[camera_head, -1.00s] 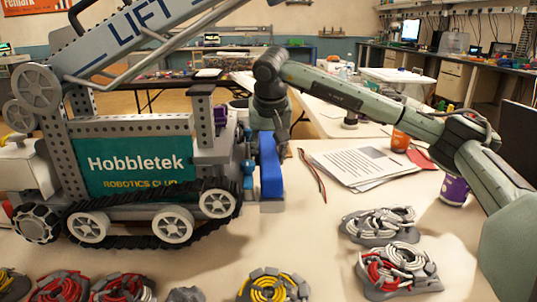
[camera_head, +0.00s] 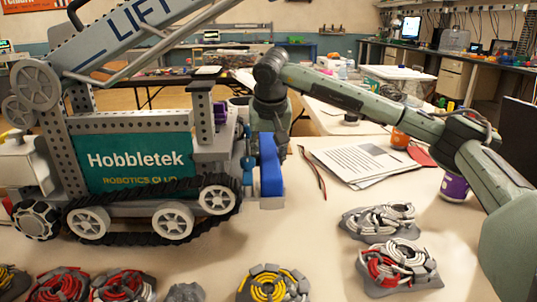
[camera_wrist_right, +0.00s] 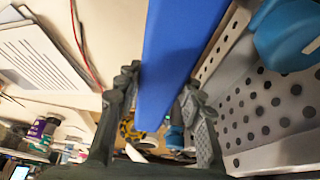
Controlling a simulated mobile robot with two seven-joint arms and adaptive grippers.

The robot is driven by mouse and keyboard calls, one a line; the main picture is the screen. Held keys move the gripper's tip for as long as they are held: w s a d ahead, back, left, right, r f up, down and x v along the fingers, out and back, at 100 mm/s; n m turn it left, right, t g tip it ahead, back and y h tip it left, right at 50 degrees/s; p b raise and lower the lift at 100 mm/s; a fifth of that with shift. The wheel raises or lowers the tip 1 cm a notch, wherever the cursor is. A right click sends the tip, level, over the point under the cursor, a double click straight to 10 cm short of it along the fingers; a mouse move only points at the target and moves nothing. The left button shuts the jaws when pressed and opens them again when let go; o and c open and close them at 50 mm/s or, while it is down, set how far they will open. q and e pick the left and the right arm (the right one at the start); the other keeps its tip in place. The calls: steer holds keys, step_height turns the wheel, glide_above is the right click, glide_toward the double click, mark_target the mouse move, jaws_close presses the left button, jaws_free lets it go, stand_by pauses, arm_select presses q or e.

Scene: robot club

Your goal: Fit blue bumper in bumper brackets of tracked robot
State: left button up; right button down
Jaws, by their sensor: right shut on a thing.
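The tracked robot (camera_head: 140,180) stands on the table at the left, with a teal Hobbletek panel and black tracks. The blue bumper (camera_head: 269,165) is upright at the robot's right end, close to its grey bracket part (camera_head: 271,203). My right gripper (camera_wrist_right: 165,95) is shut on the blue bumper (camera_wrist_right: 175,60), with a finger on each side of it in the right wrist view. A perforated grey plate (camera_wrist_right: 265,110) of the robot lies just beside the bumper there. Whether the bumper is seated in the brackets cannot be told. My left gripper is not in view.
Papers (camera_head: 360,160) and a thin red cable lie to the right of the bumper. Several cable coils (camera_head: 398,265) lie along the front of the table.

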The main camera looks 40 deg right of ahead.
steer(key=shift+f, duration=0.3)
stand_by(0.5)
steer(key=c, duration=0.9)
jaws_free()
steer(key=shift+r+p, duration=2.05)
steer(key=shift+r, duration=1.5)
steer(key=shift+f, duration=0.1)
